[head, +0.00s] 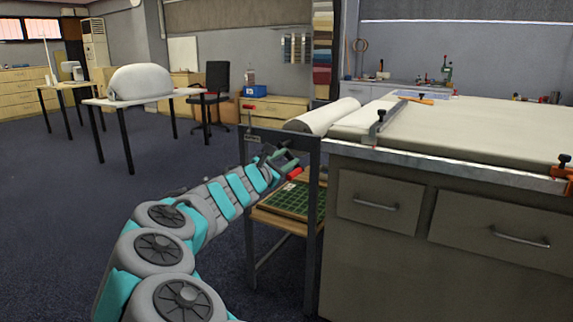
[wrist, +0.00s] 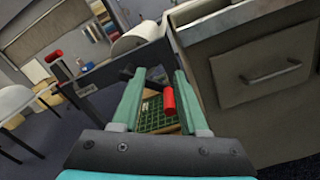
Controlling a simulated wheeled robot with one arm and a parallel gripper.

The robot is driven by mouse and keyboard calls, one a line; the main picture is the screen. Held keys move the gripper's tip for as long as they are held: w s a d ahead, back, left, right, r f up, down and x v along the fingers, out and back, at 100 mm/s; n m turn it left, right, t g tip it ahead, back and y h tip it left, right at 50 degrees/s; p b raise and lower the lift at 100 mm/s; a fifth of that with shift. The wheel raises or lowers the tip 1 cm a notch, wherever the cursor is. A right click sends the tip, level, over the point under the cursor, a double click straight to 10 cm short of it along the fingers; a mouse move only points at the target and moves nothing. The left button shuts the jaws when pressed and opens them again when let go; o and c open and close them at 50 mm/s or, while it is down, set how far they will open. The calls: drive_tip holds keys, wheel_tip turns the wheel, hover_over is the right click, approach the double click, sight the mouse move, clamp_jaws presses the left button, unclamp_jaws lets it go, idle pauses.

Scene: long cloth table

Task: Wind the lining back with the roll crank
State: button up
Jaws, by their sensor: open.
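The white lining roll (head: 330,116) lies across the top of a dark metal stand (head: 313,200) at the table's left end; it also shows at the top of the wrist view (wrist: 135,38). The roll crank has a red handle (wrist: 169,101), also visible in the head view (head: 295,173). My gripper (wrist: 155,80) is open, and in the wrist view the red handle appears between its green fingers, closer to the right one. I cannot tell whether a finger touches it. In the head view my gripper (head: 284,162) is at the stand's front, partly covering the crank.
A second red-knobbed lever (wrist: 57,55) stands on the stand's left part. A green-gridded tray (head: 287,199) sits low inside the stand. The cloth table (head: 480,125) with drawers is right, with a clamped rail along its edge.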

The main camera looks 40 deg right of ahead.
drive_tip(key=w+a+f+m+b, duration=0.1)
drive_tip(key=w+f+m, duration=0.1)
drive_tip(key=w+a+f+m+h+b, duration=0.1)
drive_tip(key=w+a+m+b, duration=0.1)
drive_tip(key=w, duration=0.1)
drive_tip(key=w+a+f+m+g+b, duration=0.1)
drive_tip(key=w+f+m, duration=0.1)
drive_tip(key=shift+w+a+f, duration=0.15)
drive_tip(key=shift+w+f, duration=0.05)
drive_tip(key=shift+f, duration=0.15)
drive_tip(key=c, duration=0.6)
drive_tip(key=a+f+m+g+b, duration=0.1)
drive_tip(key=m, duration=0.1)
drive_tip(key=w+a+f+m+g, duration=0.1)
drive_tip(key=f, duration=0.1)
drive_tip(key=a+f+m+g+b, duration=0.1)
drive_tip(key=f+m, duration=0.1)
drive_tip(key=shift+w+m+b, duration=0.25)
drive_tip(key=shift+m+b, duration=0.05)
drive_tip(key=shift+b, duration=0.05)
clamp_jaws()
approach(289, 158)
drive_tip(key=s+d+f, duration=0.1)
drive_tip(key=d+f, duration=0.3)
drive_tip(key=shift+s+d, duration=0.2)
drive_tip(key=shift+s, duration=0.2)
